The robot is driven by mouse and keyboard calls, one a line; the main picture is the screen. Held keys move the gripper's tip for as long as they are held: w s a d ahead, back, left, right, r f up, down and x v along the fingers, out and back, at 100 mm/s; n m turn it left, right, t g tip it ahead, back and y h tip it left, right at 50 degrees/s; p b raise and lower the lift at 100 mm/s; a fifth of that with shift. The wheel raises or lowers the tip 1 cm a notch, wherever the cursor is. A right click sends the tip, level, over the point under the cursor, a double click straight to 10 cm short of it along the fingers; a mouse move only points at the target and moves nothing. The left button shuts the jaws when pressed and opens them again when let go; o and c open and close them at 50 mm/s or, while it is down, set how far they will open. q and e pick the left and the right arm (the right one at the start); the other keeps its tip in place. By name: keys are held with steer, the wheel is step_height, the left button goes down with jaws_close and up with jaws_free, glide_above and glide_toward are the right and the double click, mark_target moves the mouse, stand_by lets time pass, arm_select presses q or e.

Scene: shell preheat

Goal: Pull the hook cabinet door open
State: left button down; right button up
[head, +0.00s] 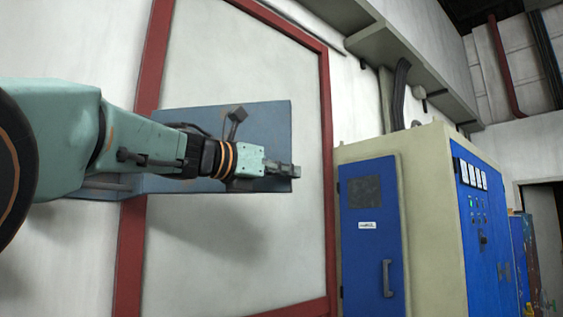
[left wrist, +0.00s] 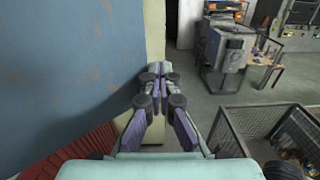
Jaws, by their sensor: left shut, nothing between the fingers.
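A blue-grey panel (head: 262,125) stands against the pale wall within a red frame. I cannot tell for sure whether this is the hook cabinet door. My left gripper (head: 294,171) reaches across the panel's lower right part, fingertips near its right edge; contact is unclear. In the left wrist view the fingers (left wrist: 154,73) are shut and empty. A worn blue surface (left wrist: 75,70) fills the left side there, beside the fingers and apart from them. My right gripper is not in view.
A cream cabinet (head: 430,190) with a blue door (head: 372,235) and handle (head: 387,278) stands to the right. The left wrist view shows a grey machine (left wrist: 227,60), a wire-mesh bin (left wrist: 250,125) at lower right, and open floor between.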

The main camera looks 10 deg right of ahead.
arm_select(q)
steer(key=w, duration=0.1)
steer(key=w+d+p, duration=0.1)
steer(key=shift+w+f, duration=0.1)
steer(key=shift+w, duration=0.3)
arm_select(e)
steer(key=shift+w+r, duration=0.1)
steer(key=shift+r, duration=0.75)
arm_select(q)
steer(key=shift+s+a, duration=0.15)
steer(key=shift+s, duration=0.1)
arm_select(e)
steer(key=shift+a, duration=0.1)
arm_select(q)
steer(key=shift+w, duration=0.2)
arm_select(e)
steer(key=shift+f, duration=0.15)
